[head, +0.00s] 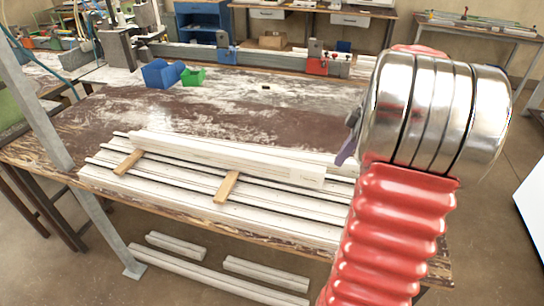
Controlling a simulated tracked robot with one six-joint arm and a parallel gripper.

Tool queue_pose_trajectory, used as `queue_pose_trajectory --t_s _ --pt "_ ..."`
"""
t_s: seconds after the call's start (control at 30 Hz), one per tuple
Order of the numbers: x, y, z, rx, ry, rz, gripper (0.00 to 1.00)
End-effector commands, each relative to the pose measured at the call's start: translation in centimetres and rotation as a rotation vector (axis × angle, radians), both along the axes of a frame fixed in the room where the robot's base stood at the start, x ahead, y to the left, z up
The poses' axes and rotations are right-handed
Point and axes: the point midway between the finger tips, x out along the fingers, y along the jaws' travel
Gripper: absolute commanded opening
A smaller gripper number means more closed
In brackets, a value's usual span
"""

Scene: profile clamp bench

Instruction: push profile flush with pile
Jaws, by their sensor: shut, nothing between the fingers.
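A pile of long white profiles (150,189) lies on the worn bench, running from left to lower right. Two wooden spacers (226,187) lie across it. On the spacers rests an upper layer of white profiles; its front profile (225,161) ends at a pale block-like end near the right, and another runs behind it. My gripper (346,150) shows only as a purple finger and a dark part beside my red arm, just right of the upper profiles' right end. It looks shut and empty; whether it touches a profile cannot be told. My arm hides the pile's right end.
A blue bin (160,74) and a green bin (193,77) stand at the back left of the bench (270,105). A clamp rail with blue and red clamps (317,65) runs along the back. Profile offcuts (215,274) lie on the floor below.

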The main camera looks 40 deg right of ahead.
Motion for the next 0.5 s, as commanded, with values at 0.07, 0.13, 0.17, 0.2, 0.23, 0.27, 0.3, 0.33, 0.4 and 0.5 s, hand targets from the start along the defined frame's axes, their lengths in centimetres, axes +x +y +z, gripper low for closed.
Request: queue_pose_trajectory --t_s 0.07,0.13,0.17,0.2,0.23,0.27,0.3,0.33,0.4,0.5 --pt "0.0 0.0 -0.4 0.002 0.001 0.000 0.00" --pt "0.0 0.0 -0.8 0.001 0.001 -0.001 0.00" --pt "0.0 0.0 -1.0 0.001 0.001 -0.001 0.00" --pt "0.0 0.0 -1.2 0.001 0.001 -0.001 0.00" --pt "0.0 0.0 -1.3 0.001 0.001 -0.001 0.00" --pt "0.0 0.0 -1.5 0.001 0.001 -0.001 0.00" --pt "0.0 0.0 -1.7 0.001 0.001 -0.001 0.00" --pt "0.0 0.0 -1.8 0.001 0.001 -0.001 0.00" --pt "0.0 0.0 -2.2 0.000 0.000 -0.001 0.00" --pt "0.0 0.0 -2.7 0.000 0.000 -0.001 0.00"
